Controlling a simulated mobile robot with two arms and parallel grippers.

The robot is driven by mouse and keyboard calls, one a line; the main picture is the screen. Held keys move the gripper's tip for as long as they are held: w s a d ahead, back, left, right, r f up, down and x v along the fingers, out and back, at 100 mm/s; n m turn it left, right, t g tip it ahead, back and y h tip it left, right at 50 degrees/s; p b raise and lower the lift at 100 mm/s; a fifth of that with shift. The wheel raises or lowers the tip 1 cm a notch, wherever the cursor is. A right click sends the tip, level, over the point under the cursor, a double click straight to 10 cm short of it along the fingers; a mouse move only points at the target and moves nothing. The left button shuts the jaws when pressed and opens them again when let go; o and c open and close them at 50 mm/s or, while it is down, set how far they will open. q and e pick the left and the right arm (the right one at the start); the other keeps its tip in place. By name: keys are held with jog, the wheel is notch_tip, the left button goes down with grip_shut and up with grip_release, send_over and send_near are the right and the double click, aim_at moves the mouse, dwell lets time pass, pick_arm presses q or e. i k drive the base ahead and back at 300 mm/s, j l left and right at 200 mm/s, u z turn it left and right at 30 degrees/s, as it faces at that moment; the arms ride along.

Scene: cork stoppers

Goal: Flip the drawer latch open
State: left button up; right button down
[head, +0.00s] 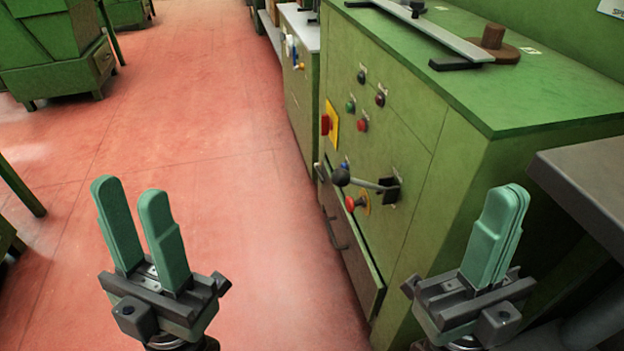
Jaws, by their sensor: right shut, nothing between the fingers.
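A green cabinet (465,200) stands on the right, with a drawer (352,258) low in its front face. The drawer has a dark bar handle (334,230) and looks closed. Above it a lever with a dark ball knob (341,177) reaches left from a black base (391,190). A red knob on a yellow plate (351,204) sits just below the lever. I cannot tell for certain which part is the drawer latch. My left gripper (130,194) is open and empty over the floor. My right gripper (508,200) is shut and empty, in front of the cabinet's near side.
Several buttons and a red switch on a yellow plate (333,125) sit higher on the front face. A metal bar (425,30) and a brown round piece (492,42) lie on top. A grey surface (590,185) juts in at right. The red floor (210,150) is clear.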

aim_at(317, 165)
jog(key=i+j+z, duration=0.1)
jog(key=j, duration=0.35)
jog(key=i+j+z, duration=0.1)
jog(key=j, duration=0.35)
jog(key=i+j+z, duration=0.1)
jog(key=j, duration=0.35)
jog(key=i+j+z, duration=0.1)
jog(key=i+j, duration=0.15)
jog(key=i+j+z, duration=0.1)
jog(key=i+j, duration=0.15)
jog(key=j, duration=0.15)
jog(key=i+j, duration=0.25)
jog(key=i+j+z, duration=0.15)
jog(key=j, duration=0.25)
jog(key=i+j+z, duration=0.1)
jog(key=i+j, duration=0.15)
jog(key=j, duration=0.15)
jog(key=i+j+z, duration=0.1)
jog(key=j, duration=0.3)
jog(key=i, duration=0.1)
